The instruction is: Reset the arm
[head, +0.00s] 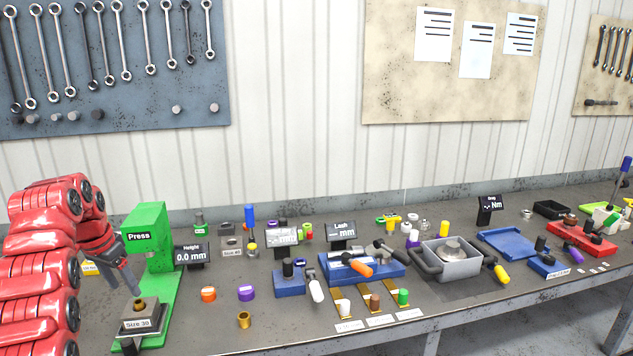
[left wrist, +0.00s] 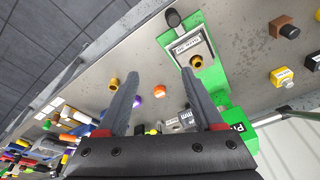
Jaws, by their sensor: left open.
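My left arm is red and comes in from the left in the head view. Its gripper (head: 128,281) hangs over the bench, just above the block labelled Size 30 (head: 137,324), close to the green press (head: 146,240). In the left wrist view the two grey fingers of the gripper (left wrist: 168,92) are wide apart with nothing between them. The Size 30 block with a brass-coloured bush (left wrist: 197,61) shows beyond the fingers in that view. My right gripper is in neither view.
The bench (head: 275,335) carries many small parts. An orange ring (head: 208,294), a purple ring (head: 246,293) and a brass bush (head: 244,320) stand right of the press. Blue fixtures, a grey bin (head: 452,268) and displays stand farther right. The bench's front edge is clear.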

